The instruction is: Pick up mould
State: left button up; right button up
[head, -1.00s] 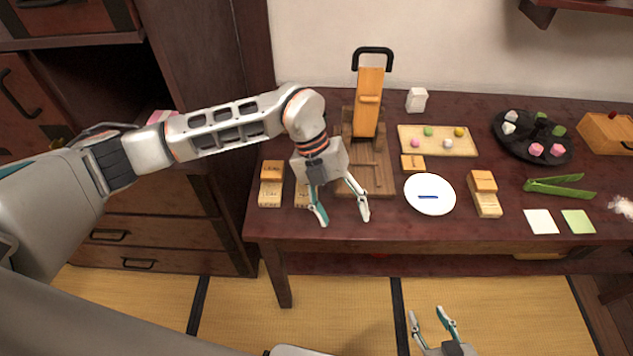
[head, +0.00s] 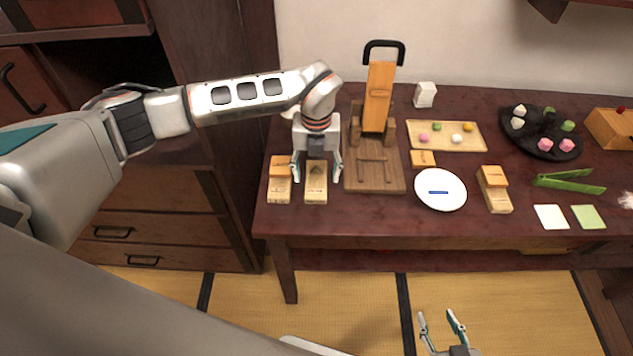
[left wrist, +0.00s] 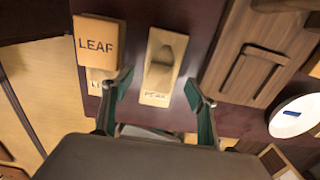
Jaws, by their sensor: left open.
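A light wooden mould (head: 316,190) with a carved hollow lies near the front left of the dark table; its end label is too blurred to read surely. It also shows in the left wrist view (left wrist: 157,75). My left gripper (head: 316,175) is open above it, its fingers on either side. I cannot tell whether they touch it. To its left is another mould (head: 279,194) with an orange-brown block marked LEAF (left wrist: 97,42) on it. A similar mould (head: 497,201) with a block on it lies to the right of the plate. My right gripper (head: 438,316) is open and empty, low before the table.
A wooden press (head: 377,100) on a board (head: 374,180) stands just right of the left gripper. A white plate (head: 440,203) with a blue strip, a tray of small sweets (head: 470,147) and green tongs (head: 570,185) lie further right.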

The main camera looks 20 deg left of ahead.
pick_arm(q)
jog(key=shift+f, duration=0.9)
jog(key=c, duration=1.2)
jog(key=shift+r, duration=0.1)
